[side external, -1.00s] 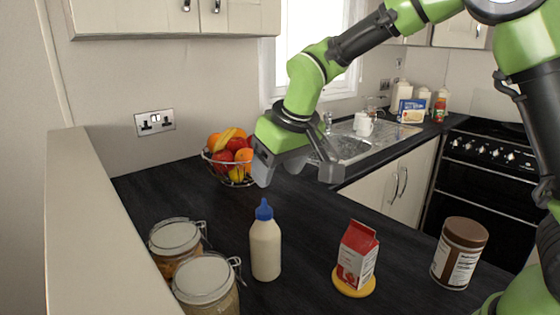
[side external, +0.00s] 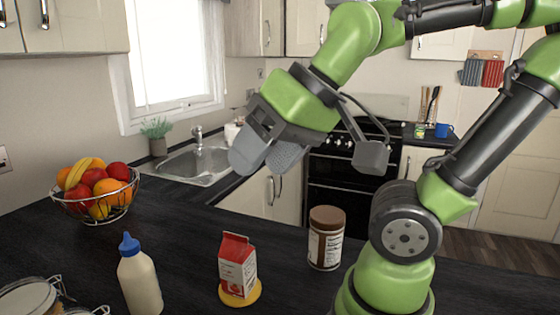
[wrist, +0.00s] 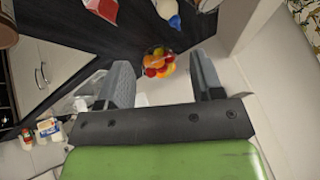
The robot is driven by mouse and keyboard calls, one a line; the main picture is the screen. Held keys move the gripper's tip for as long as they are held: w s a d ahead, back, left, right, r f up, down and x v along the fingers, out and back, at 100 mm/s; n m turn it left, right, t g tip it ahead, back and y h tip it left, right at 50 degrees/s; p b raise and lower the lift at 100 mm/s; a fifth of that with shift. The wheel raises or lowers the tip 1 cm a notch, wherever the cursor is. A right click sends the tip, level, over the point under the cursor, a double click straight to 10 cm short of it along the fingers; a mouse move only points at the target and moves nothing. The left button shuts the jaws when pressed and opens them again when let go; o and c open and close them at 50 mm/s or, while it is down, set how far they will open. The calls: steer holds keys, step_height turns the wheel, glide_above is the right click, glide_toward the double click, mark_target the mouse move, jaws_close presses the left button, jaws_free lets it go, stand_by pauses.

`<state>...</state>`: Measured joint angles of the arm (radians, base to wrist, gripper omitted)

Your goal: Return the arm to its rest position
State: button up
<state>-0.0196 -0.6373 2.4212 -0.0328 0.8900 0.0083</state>
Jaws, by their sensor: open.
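My gripper (side external: 266,158) is open and empty, held in the air above the dark counter (side external: 180,255). Its fingers point down and left in the side view. In the wrist view both fingers of my gripper (wrist: 163,82) stand apart with nothing held between them. My green and black arm reaches over from the right, its base on the counter. A red and white carton (side external: 237,262) stands upright on a yellow disc (side external: 240,293), well below my gripper and apart from it.
A fruit basket (side external: 98,200) stands at the left, a blue-capped bottle (side external: 138,278) in front. A brown-lidded jar (side external: 326,240) stands beside my base. Glass jars (side external: 30,298) are cut off at lower left. The sink (side external: 196,165) and stove (side external: 335,180) are behind.

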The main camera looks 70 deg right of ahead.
steer(key=shift+s+f, duration=0.15)
steer(key=shift+s, duration=0.35)
steer(key=shift+s+f, duration=0.15)
steer(key=shift+s, duration=0.35)
stand_by(0.5)
